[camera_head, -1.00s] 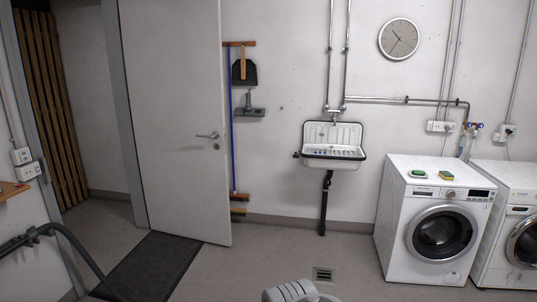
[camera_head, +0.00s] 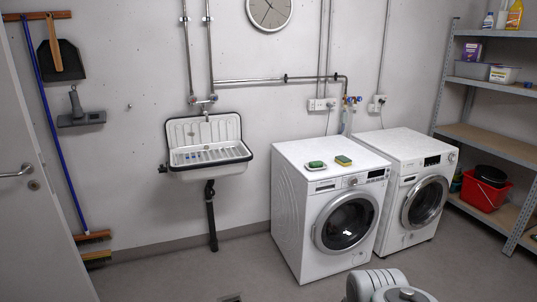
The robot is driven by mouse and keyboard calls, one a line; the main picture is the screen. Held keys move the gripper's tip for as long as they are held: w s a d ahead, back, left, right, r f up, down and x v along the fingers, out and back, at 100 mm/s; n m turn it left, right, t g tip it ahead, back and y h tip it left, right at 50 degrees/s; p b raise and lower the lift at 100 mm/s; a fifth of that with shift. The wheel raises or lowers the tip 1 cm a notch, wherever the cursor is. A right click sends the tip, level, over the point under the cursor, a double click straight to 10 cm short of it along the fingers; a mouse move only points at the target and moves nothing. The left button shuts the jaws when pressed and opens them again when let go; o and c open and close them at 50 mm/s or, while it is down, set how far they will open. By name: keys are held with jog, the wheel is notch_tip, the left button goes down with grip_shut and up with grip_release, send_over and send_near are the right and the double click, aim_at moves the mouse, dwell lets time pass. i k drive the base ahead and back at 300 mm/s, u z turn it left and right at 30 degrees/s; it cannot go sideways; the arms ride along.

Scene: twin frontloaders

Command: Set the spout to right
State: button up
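A white wall sink (camera_head: 207,160) with a dark rim hangs on the far wall, left of the washing machines. Its faucet and spout (camera_head: 206,110) sit just above the back edge, under two vertical pipes. The spout is small here, and I cannot tell which way it points. A grey part of my arm (camera_head: 385,287) shows at the bottom edge, well apart from the sink. My gripper's fingers are not in view.
Two white frontloaders (camera_head: 322,240) stand right of the sink, with sponges (camera_head: 343,160) on the nearer one. A metal shelf (camera_head: 490,83) is at the right. Brooms and a dustpan (camera_head: 63,60) hang at the left beside a door (camera_head: 30,220).

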aim_at(207, 120)
jog(key=z, duration=0.15)
jog(key=i, duration=1.8)
jog(key=u, duration=0.8)
jog(key=i, duration=1.05)
jog(key=u, duration=1.05)
